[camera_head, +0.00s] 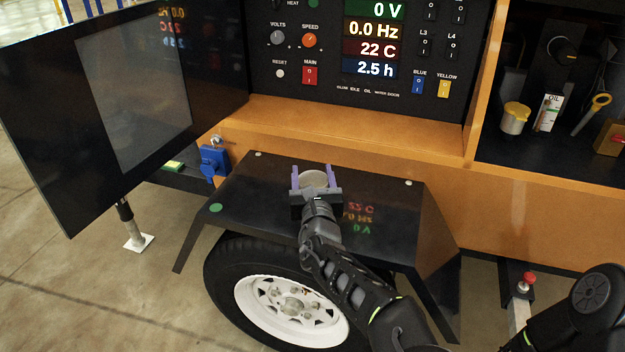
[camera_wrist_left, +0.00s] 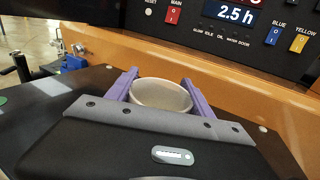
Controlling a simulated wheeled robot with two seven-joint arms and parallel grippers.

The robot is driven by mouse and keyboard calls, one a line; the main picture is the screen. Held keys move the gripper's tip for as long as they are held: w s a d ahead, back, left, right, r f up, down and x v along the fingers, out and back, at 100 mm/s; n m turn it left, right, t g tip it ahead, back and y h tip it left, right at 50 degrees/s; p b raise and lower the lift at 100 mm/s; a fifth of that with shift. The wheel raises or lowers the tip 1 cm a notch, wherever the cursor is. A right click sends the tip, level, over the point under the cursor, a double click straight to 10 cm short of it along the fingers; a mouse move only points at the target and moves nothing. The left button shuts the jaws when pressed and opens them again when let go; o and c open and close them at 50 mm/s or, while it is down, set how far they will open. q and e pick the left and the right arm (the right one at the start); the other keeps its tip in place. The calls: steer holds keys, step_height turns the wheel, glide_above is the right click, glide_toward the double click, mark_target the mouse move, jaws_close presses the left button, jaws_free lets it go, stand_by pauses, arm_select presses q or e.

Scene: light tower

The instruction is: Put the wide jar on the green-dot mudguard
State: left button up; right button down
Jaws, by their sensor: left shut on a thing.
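The wide jar (camera_head: 313,179) is pale, round and open-topped. It also shows in the wrist view (camera_wrist_left: 161,96), between two purple fingers. My left gripper (camera_head: 314,178) is shut on its sides, and the jar looks upright. Gripper and jar are over the black mudguard (camera_head: 262,192), towards the middle of its top. A green dot (camera_head: 215,208) marks the mudguard's left front corner. The jar's lower part is hidden behind my gripper, so I cannot tell whether it touches the mudguard. My right gripper is out of view; part of my right arm shows at bottom right.
Behind the mudguard stands the orange housing (camera_head: 350,135) with a control panel (camera_head: 330,60). An open black door (camera_head: 120,100) juts out at left. A wheel (camera_head: 290,305) is below.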

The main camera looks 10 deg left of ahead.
arm_select(q)
steer(key=shift+f, duration=0.4)
steer(key=shift+f, duration=0.15)
steer(key=o, duration=1.4)
